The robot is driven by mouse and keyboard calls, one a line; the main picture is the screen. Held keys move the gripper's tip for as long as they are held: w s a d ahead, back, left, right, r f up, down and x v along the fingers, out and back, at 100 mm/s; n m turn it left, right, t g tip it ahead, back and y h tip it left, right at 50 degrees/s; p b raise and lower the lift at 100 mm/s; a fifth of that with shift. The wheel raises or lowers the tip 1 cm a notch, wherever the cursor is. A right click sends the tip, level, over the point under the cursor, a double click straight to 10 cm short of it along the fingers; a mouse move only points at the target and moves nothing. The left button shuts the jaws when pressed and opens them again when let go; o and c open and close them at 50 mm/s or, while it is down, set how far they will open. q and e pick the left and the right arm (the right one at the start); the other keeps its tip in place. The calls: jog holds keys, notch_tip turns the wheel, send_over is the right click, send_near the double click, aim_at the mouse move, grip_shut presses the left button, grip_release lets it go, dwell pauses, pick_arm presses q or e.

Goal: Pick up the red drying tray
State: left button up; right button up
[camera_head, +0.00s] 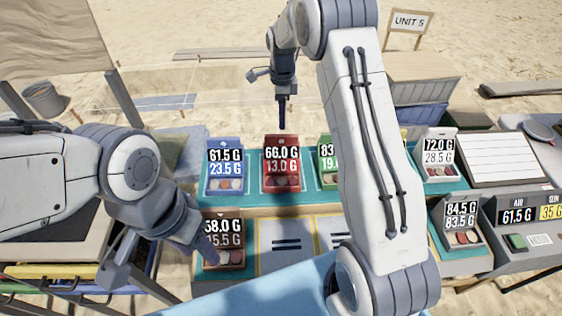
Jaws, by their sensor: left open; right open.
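The red drying tray (270,180) stands on the teal upper shelf (249,188), with a card reading 66.0 G over 13.0 G and small round pieces in front. My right gripper (282,118) is above and behind it, pointing down, apart from it and empty. My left gripper (163,258) is open at the lower left, beside a brown tray (236,258) reading 58.0 G over 15.5 G.
A blue tray (224,170) stands left of the red one. A green tray (325,172) stands right of it, partly hidden by my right arm. Grey trays (437,170) stand farther right. Empty marked slots (287,243) lie below the shelf.

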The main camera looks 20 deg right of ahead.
aim_at(281, 135)
notch_tip(281, 135, down, 3)
jog(key=shift+a+f+p, duration=0.1)
jog(key=shift+p, duration=0.2)
notch_tip(281, 135, down, 4)
jog(key=shift+p, duration=1.15)
jog(key=shift+f, duration=0.65)
grip_shut()
jog(key=shift+r, duration=0.1)
